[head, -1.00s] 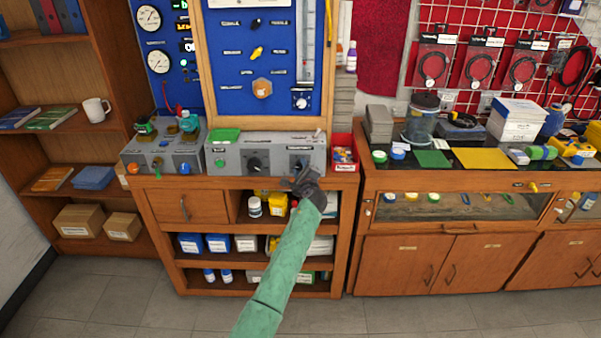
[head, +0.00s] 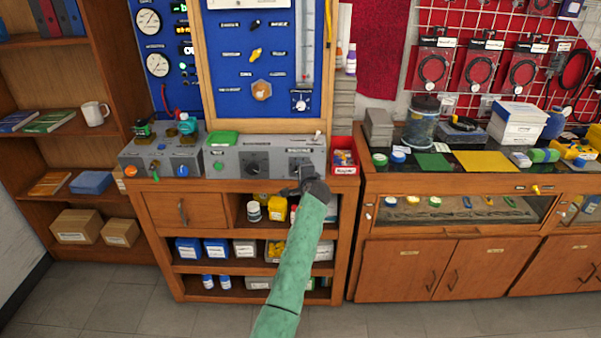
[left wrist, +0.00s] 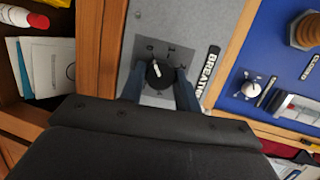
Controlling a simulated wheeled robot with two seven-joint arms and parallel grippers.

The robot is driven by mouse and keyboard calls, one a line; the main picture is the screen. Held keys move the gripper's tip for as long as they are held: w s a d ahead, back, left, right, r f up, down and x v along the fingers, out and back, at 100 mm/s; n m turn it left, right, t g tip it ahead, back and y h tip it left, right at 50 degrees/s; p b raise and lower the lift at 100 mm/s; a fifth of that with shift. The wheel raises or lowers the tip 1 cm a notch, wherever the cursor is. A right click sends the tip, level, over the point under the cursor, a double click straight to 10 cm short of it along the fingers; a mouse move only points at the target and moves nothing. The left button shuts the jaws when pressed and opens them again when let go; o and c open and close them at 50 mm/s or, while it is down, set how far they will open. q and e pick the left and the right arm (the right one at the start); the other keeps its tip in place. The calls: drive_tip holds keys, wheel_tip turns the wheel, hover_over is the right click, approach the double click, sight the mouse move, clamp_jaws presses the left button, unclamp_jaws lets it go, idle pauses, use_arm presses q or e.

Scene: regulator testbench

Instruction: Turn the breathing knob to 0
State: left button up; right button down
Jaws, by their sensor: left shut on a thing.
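The breathing knob (left wrist: 160,74) is round and black with a white pointer mark. It sits on a grey plate beside a black label (left wrist: 206,72) whose readable part is "BREATHIN". In the left wrist view the pointer points roughly toward the top of the picture. Small markings around the knob are too small to read. My left gripper (left wrist: 161,84) has one finger on each side of the knob and is shut on it. In the head view my left gripper (head: 296,182) is at the right part of the grey control box (head: 226,160), and the hand partly hides the knob. My right gripper is not in view.
Another black knob (head: 254,167) and a green button (head: 218,166) are on the same box. A smaller grey box (head: 160,160) stands to the left, a red bin (head: 345,169) to the right. A blue panel (head: 225,75) rises behind. Open shelves with bottles lie below.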

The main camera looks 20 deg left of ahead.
use_arm(q)
drive_tip(key=shift+f, duration=0.1)
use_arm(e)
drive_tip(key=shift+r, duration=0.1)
use_arm(q)
drive_tip(key=o, duration=1)
drive_tip(key=shift+b+v, duration=1.05)
drive_tip(key=shift+v, duration=2.9)
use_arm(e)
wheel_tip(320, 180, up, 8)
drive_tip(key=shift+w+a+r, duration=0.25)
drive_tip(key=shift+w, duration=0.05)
